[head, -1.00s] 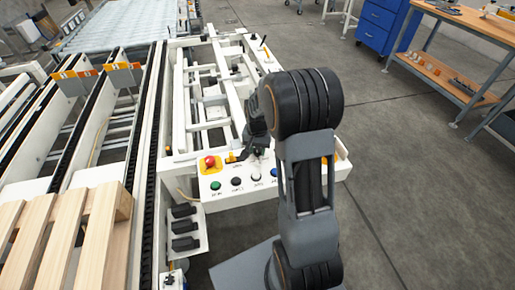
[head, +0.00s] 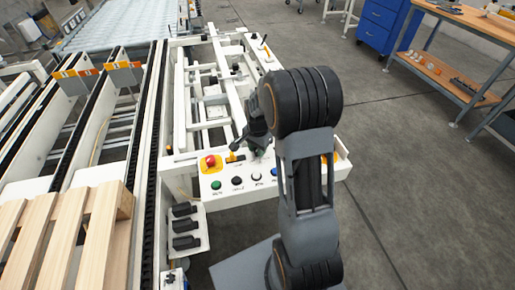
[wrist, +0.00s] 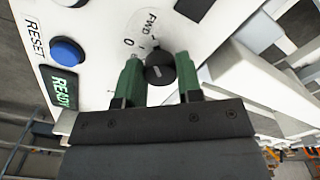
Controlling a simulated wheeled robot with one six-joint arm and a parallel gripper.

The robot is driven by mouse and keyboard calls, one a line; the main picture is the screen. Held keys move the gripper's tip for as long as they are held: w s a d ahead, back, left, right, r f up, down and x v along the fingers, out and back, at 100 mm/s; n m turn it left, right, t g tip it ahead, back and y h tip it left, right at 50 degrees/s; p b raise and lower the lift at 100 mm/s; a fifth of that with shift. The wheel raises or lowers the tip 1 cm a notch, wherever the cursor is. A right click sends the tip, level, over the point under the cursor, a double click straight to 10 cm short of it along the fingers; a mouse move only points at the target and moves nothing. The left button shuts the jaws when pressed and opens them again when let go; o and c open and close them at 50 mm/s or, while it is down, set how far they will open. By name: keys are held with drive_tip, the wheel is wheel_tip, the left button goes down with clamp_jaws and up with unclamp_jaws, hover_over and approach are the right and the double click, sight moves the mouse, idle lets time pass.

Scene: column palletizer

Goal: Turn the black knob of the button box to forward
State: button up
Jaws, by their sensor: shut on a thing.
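The button box (head: 228,196) is a white panel with coloured buttons, in the middle of the head view. The black knob (wrist: 160,70) shows in the wrist view between the two green fingers of my gripper (wrist: 159,78). The fingers are shut on the knob, one on each side. The marks "FWD" and "0" are printed on the panel around the knob. A faint light line shows on the knob's face, but I cannot tell surely which mark it points to. In the head view my wrist hides the knob.
A red emergency button (head: 210,161) on a yellow plate sits left of my gripper. Green (head: 216,185), black (head: 237,181) and white (head: 256,177) buttons line the front. A blue button (wrist: 67,51) and a lit "READY" sign (wrist: 64,85) show in the wrist view.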

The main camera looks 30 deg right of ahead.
drive_tip(key=o, duration=0.9)
wheel_tip(320, 180, up, 14)
drive_tip(key=shift+f+p, duration=0.1)
drive_tip(key=shift+p, duration=0.5)
idle(0.3)
